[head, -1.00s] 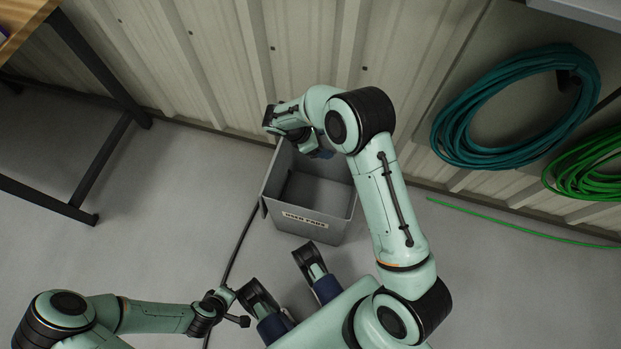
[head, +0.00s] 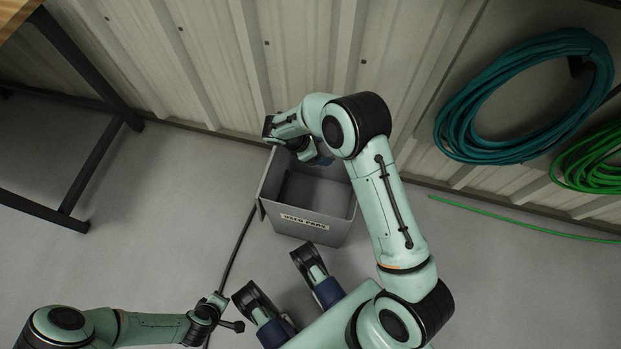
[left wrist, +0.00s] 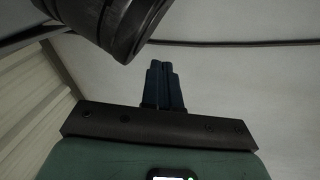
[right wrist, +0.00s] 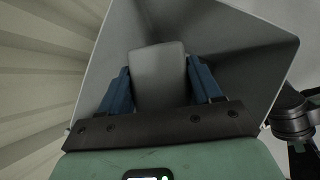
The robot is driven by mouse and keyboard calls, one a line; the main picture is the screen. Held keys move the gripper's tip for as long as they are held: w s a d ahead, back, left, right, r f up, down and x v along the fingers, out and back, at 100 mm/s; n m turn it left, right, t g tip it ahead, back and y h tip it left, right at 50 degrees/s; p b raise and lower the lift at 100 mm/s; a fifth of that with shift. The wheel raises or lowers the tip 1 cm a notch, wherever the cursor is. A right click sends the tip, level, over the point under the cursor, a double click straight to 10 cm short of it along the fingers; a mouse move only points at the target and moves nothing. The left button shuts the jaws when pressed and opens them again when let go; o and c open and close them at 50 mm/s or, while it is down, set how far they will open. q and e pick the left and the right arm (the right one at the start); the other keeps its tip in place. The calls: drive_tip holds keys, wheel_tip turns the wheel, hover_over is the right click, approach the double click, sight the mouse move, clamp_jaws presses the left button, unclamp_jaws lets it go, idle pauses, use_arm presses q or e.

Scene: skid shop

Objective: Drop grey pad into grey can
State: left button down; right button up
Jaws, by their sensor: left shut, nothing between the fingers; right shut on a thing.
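The grey can (head: 312,227), an open box labelled "USED PADS", stands on the floor against the wall. My right gripper (head: 318,160) is over its back part, mostly hidden by my arm in the head view. In the right wrist view, my right gripper (right wrist: 158,92) is shut on the grey pad (right wrist: 158,70), a flat light-grey block between blue fingers. The can's walls (right wrist: 235,25) surround the pad in that view; its exact height over the can floor cannot be told. My left gripper (left wrist: 160,75) is shut and empty, away from the can.
A black-legged table (head: 85,165) stands at the left. A teal hose coil (head: 455,130) and a green one (head: 590,165) hang on the wall at the right. A dark cable (head: 237,245) runs along the floor left of the can.

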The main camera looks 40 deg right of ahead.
drive_tip(key=o, duration=1.1)
drive_tip(key=shift+c, duration=0.2)
drive_tip(key=p+v, duration=0.1)
drive_tip(key=v, duration=0.6)
drive_tip(key=shift+d+p, duration=0.1)
drive_tip(key=shift+p, duration=0.25)
use_arm(q)
drive_tip(key=shift+h, duration=0.3)
drive_tip(key=r, duration=0.1)
drive_tip(key=d+r, duration=0.1)
drive_tip(key=d+r+p, duration=0.1)
drive_tip(key=r, duration=0.1)
drive_tip(key=shift+s, duration=0.4)
use_arm(e)
drive_tip(key=v, duration=0.6)
drive_tip(key=shift+r, duration=0.25)
use_arm(q)
drive_tip(key=shift+s, duration=0.1)
use_arm(e)
drive_tip(key=shift+s, duration=0.1)
